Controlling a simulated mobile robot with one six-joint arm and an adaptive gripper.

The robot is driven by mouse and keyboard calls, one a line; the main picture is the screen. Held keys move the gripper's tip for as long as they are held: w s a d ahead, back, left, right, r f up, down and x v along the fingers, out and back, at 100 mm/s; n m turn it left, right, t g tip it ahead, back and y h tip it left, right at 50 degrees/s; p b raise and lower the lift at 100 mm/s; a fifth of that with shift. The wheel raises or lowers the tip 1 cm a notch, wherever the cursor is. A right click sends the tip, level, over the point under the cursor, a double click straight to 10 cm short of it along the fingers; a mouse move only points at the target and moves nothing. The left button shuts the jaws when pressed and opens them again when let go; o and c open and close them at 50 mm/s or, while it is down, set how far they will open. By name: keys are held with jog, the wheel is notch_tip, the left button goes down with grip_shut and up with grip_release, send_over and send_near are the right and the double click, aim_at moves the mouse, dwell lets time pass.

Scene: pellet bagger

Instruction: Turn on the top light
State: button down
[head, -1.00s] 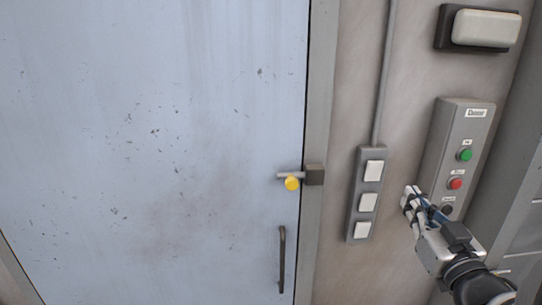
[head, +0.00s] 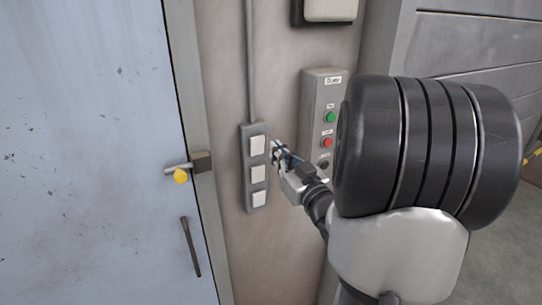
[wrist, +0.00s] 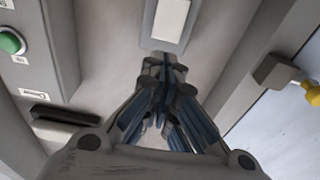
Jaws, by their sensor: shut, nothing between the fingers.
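A narrow grey switch panel (head: 244,190) is on the wall right of the door, with three white rocker switches in a column. The top switch (head: 257,145), middle switch (head: 258,174) and bottom switch (head: 259,198) all show in the head view. My gripper (head: 276,151) is shut and empty, just right of the panel at about the height of the top switch. In the wrist view, my gripper (wrist: 168,68) points towards the panel end, with one white switch (wrist: 171,20) showing beyond the fingertips. I cannot tell whether the fingers touch the panel.
A grey control box (head: 313,100) with green, red and black buttons is close on the right of my gripper. A pale wall lamp (head: 330,10) is above it, partly cut off. A door latch with a yellow knob (head: 181,176) is left of the panel.

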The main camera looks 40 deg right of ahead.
aim_at(257, 128)
jog(key=shift+x, duration=3.7)
jog(key=shift+w+d+r+b, duration=0.1)
jog(key=shift+w+r+b, duration=0.05)
jog(key=shift+w+b, duration=0.35)
